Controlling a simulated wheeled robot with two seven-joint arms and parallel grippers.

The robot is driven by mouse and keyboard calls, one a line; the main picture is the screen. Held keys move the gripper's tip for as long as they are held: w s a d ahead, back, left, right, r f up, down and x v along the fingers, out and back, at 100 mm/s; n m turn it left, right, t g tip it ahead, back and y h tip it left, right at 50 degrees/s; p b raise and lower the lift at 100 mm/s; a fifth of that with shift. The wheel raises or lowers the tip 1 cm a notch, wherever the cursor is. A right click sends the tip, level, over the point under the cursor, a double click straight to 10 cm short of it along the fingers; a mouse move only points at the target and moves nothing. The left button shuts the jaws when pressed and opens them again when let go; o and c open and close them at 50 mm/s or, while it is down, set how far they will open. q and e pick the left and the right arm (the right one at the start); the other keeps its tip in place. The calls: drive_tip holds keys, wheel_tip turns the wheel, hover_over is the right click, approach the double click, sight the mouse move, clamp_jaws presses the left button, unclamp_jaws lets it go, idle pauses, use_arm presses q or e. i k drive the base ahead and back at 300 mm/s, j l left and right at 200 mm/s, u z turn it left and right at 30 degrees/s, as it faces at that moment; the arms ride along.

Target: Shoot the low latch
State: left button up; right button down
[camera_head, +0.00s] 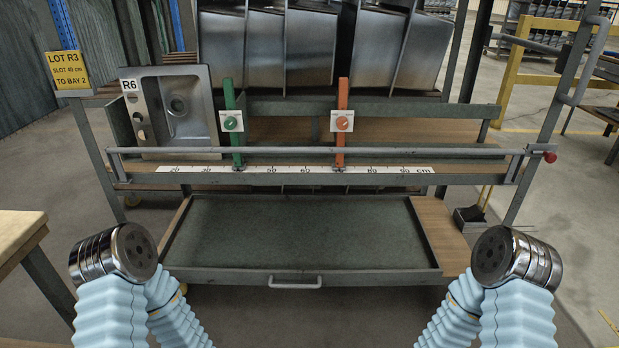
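A long grey rod (300,151) runs level across the front of the rack, just above a centimetre scale (290,170). A red knob (550,157) sits at its right end, outside the right upright. This looks like a sliding latch; whether it is the low latch and how far it is shot I cannot tell. My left arm's round metal end (112,254) is at lower left and my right arm's (516,257) at lower right. Both are well below the rod and touch nothing visible. No gripper fingers show on either.
A sink marked R6 (185,108) stands left of a green divider (232,110); an orange divider (342,110) is further right. More sinks (265,45) fill the upper shelf. A yellow sign (68,69) reads "LOT R3 SLOT 40 cm TO BAY 2". A low drawer (300,274) projects forward.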

sight(551, 157)
drive_tip(key=z, duration=1.4)
drive_tip(key=i+j, duration=0.05)
drive_tip(key=j, duration=0.05)
